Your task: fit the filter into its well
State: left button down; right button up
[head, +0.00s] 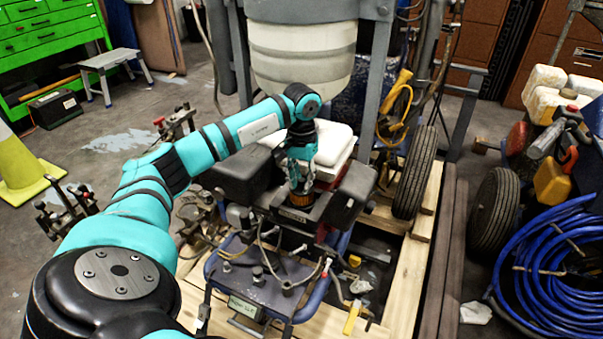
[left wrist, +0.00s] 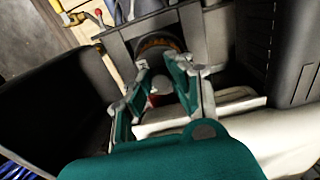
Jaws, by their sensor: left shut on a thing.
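My left gripper (head: 299,172) points down over the middle of the engine unit and is shut on the filter. The filter (head: 298,200) is a short dark cylinder with an orange-brown ribbed band, showing just below the fingers. In the left wrist view, the gripper (left wrist: 160,72) has its two fingers on either side, and the filter's ribbed band (left wrist: 158,44) shows beyond the fingertips. The filter is at the dark block with a label plate (head: 292,214). The well's opening is hidden under the filter and gripper, so I cannot tell whether the filter is seated. My right gripper is out of view.
Black housings (head: 353,194) stand close on both sides of the gripper. A white-topped box (head: 334,150) is just behind it. Hoses and a blue-framed panel (head: 262,283) lie in front. A wheel (head: 416,172) stands to the right. Wooden pallet boards (head: 408,285) lie below.

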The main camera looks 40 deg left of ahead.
pick_arm(q)
jog(key=shift+f, duration=0.1)
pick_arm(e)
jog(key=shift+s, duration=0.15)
pick_arm(q)
jog(key=shift+f, duration=0.1)
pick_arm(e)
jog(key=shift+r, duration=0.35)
pick_arm(q)
jog(key=shift+f, duration=0.1)
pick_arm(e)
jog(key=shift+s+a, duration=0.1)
pick_arm(q)
jog(key=shift+f, duration=0.2)
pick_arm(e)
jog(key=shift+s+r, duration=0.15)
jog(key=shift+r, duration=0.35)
pick_arm(q)
jog(key=shift+f+b, duration=0.2)
jog(key=shift+b, duration=0.15)
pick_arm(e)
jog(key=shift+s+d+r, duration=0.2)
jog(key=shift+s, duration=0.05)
